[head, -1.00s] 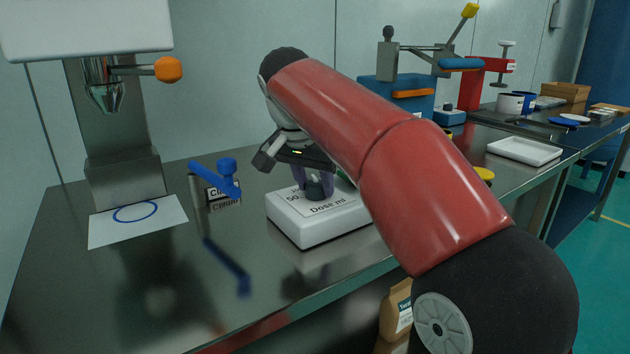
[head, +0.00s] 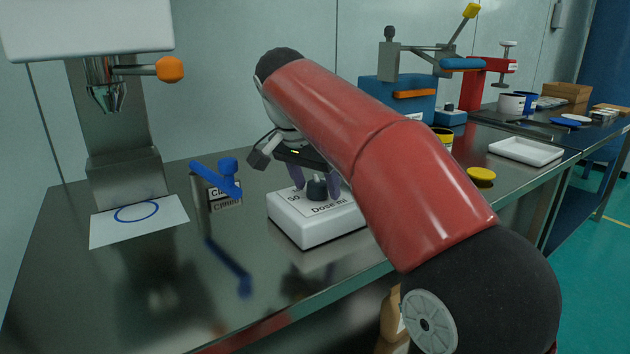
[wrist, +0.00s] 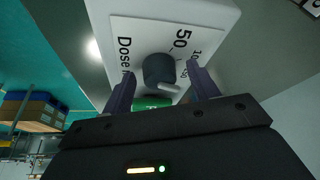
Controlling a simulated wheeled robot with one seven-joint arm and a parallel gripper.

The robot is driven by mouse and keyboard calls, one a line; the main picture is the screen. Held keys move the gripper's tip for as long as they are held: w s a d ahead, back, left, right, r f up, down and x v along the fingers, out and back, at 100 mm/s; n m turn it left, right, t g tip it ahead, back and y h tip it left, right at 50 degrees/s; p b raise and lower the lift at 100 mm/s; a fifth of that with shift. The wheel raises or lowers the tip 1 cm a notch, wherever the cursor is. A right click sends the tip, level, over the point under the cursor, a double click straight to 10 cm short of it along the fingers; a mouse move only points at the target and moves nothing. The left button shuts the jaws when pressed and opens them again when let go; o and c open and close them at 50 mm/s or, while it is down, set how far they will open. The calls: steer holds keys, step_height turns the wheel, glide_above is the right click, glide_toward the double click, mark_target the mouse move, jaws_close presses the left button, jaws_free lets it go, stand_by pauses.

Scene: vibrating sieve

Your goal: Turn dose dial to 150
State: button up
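The dose dial is a dark grey round knob (head: 317,188) on a white box (head: 303,228) marked "Dose ml". In the wrist view the knob (wrist: 158,70) has a pale pointer (wrist: 170,88) aimed to the lower right of the picture. The printed "50" (wrist: 183,38) is readable; the number beside it is partly covered by a finger, and I cannot read a 150 mark. My gripper (wrist: 160,72) is open. Its two purple-grey fingers stand on either side of the knob with visible gaps. It also shows above the box in the head view (head: 315,180).
A blue-handled clamp block (head: 216,190) stands left of the dial box. Further left are a dispenser column (head: 125,175) and a paper with a blue circle (head: 138,220). A yellow lid (head: 481,176) and a white tray (head: 525,151) lie to the right.

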steer(key=v, duration=0.7)
steer(key=shift+s+r, duration=0.2)
steer(key=shift+r, duration=0.15)
steer(key=shift+a, duration=0.1)
